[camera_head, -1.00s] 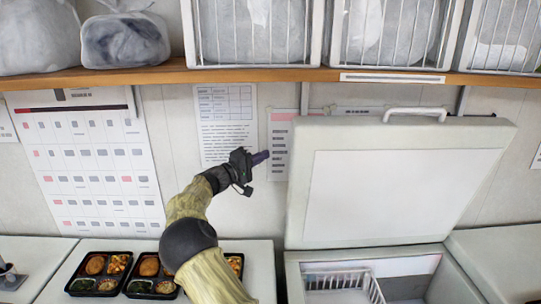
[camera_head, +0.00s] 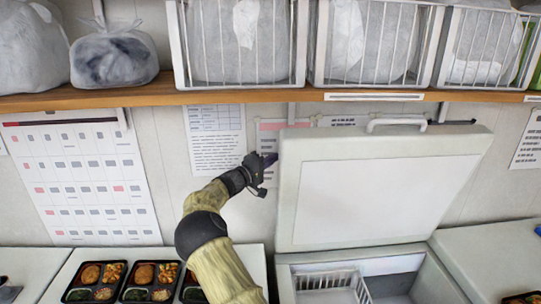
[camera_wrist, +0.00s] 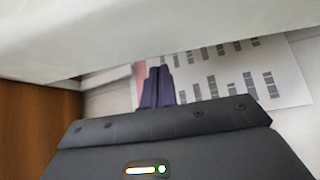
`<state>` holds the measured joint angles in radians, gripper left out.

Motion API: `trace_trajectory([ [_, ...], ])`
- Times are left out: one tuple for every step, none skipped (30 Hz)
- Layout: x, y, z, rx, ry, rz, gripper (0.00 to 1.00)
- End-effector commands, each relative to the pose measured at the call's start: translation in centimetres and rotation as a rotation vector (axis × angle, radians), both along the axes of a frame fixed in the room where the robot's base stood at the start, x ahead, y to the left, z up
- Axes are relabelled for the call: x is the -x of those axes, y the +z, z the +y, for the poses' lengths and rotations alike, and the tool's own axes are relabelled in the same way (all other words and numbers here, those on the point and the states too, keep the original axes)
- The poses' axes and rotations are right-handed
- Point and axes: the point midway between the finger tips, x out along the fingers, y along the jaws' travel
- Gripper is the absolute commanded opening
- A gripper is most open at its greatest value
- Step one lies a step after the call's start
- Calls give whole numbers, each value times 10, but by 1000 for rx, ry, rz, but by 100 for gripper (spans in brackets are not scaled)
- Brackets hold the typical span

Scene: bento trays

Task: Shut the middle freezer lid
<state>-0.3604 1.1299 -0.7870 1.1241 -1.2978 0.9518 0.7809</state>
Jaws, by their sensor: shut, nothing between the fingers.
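The middle freezer lid (camera_head: 385,190) stands raised, nearly upright, above its open freezer (camera_head: 446,284). A white handle (camera_head: 397,122) is on its top edge. My gripper (camera_head: 268,160) is at the lid's upper left edge, its fingertips partly hidden by or behind the lid. In the wrist view my gripper's purple fingers (camera_wrist: 157,86) are together with nothing between them. A pale edge, likely the lid (camera_wrist: 130,35), spans the top of that view, close over the fingers. Whether they touch it cannot be told.
A wooden shelf (camera_head: 240,97) with wire baskets (camera_head: 375,40) and bags runs above the lid. Bento trays (camera_head: 152,282) sit on the left freezer top (camera_head: 255,262). The right freezer top (camera_head: 497,258) looks shut. Papers hang on the wall (camera_head: 170,150).

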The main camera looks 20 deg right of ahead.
Motion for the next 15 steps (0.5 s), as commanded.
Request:
trace_trajectory([
  [4, 2, 2, -1, 0, 1, 0],
  [6, 1, 2, 0, -1, 3, 0],
  [9, 0, 4, -1, 0, 1, 0],
  [10, 0, 4, 0, 1, 2, 0],
  [12, 0, 5, 0, 1, 1, 0],
  [13, -1, 5, -1, 1, 0, 0],
  [15, -2, 5, -1, 0, 0, 0],
  [15, -2, 5, 0, 0, 0, 0],
  [16, -2, 5, 0, 0, -1, 0],
  [16, -3, 5, 0, 0, -1, 0],
  [16, -3, 5, 0, 0, -1, 0],
  [16, -3, 5, 0, 0, -1, 0],
  [16, -3, 5, 0, 0, -1, 0],
  [16, -3, 5, 0, 0, -1, 0],
  [16, -3, 5, 0, 0, -1, 0],
])
